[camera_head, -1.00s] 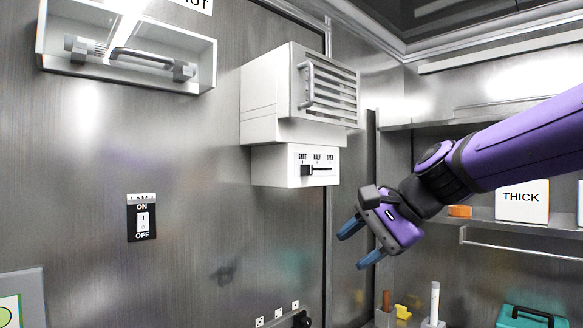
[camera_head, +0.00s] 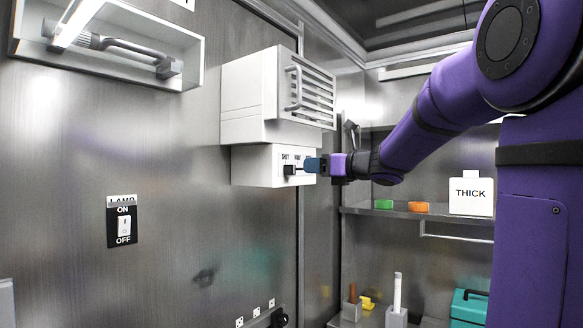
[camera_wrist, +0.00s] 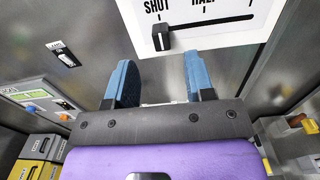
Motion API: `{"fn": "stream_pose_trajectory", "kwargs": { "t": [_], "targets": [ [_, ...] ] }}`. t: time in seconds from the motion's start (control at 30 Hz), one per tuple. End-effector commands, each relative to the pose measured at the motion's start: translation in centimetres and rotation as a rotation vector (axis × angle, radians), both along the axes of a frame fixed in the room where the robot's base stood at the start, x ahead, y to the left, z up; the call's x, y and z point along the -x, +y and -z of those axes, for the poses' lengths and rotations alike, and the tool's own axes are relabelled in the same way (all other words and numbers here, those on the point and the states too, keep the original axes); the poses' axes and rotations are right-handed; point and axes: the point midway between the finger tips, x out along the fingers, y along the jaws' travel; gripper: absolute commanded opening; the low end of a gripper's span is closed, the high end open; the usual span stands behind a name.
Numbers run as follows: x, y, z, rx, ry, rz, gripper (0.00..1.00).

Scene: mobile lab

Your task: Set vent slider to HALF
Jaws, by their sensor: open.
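The vent (camera_head: 288,95) is a white wall box with a slatted grille. Below it a white panel (camera_head: 250,165) carries the slider, labelled SHUT and HALF in view; the third label is hidden behind my gripper in the head view. The black slider knob (camera_wrist: 161,38) stands at the SHUT end of its slot, and it also shows in the head view (camera_head: 289,170). My gripper (camera_wrist: 158,80) is open in front of the panel, its two blue fingers apart with nothing between them. The knob lies ahead of the fingers, between their lines; I see no contact.
A lamp switch (camera_head: 124,226) is on the wall at lower left. A handled wall fixture (camera_head: 125,50) is above it. At right, a shelf (camera_head: 365,212) holds a THICK container (camera_head: 471,193) and small coloured blocks. A teal case (camera_head: 467,305) is below.

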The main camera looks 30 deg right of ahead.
Motion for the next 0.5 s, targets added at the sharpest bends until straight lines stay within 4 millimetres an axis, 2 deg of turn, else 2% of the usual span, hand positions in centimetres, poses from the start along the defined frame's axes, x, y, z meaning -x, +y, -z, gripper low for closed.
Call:
{"fn": "stream_pose_trajectory", "kwargs": {
  "t": [0.1,0.3,0.5],
  "targets": [
    [-2.2,0.9,0.1,0.002,0.002,-0.003,0.49],
    [-5.2,2.0,0.1,0.001,0.002,-0.003,0.49],
    [-6.8,2.5,0.1,0.003,0.001,-0.002,0.49]
  ]
}}
